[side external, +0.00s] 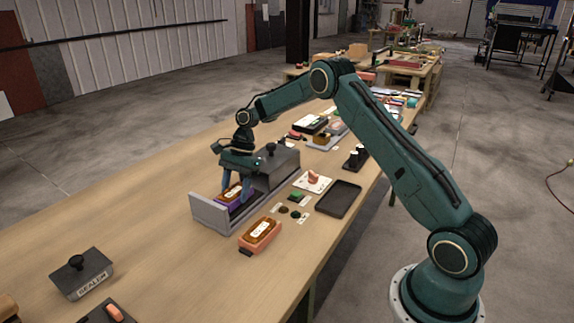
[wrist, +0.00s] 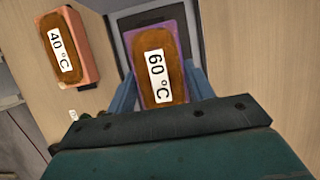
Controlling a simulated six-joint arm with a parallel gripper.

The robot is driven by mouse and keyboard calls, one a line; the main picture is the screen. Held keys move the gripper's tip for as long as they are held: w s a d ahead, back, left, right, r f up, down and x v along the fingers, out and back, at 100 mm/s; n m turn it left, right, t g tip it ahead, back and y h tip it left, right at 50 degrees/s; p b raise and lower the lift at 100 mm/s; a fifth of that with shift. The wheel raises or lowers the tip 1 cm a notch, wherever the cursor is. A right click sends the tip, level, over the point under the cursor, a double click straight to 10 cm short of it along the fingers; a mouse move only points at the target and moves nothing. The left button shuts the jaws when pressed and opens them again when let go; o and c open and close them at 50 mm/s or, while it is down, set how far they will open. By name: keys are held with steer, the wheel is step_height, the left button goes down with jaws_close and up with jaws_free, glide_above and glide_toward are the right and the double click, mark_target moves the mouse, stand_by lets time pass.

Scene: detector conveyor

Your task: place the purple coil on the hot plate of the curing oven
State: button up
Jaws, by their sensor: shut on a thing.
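The purple coil (wrist: 158,62) has a brown winding on top and a label reading 60 °C. My gripper (side external: 234,191) is shut on it, with one blue finger on each side in the wrist view. The coil also shows in the side view (side external: 231,197), low inside the pulled-out drawer of the grey curing oven (side external: 281,164). The drawer's front panel (side external: 208,214) stands at the left. A dark surface framed in grey (wrist: 125,20) shows around the coil's far end. The coil and fingers hide most of it, and I cannot tell whether the coil touches it.
An orange coil (side external: 260,236) labelled 40 °C lies beside the drawer; it also shows in the wrist view (wrist: 83,45). A black tray (side external: 338,199), a white card (side external: 319,185) and small parts lie to the right. A grey block (side external: 82,275) stands front left. The left tabletop is clear.

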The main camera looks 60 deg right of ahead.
steer(key=shift+f, duration=0.2)
steer(key=o, duration=1.1)
steer(key=shift+o, duration=0.2)
steer(key=shift+v, duration=3.85)
steer(key=shift+r, duration=0.1)
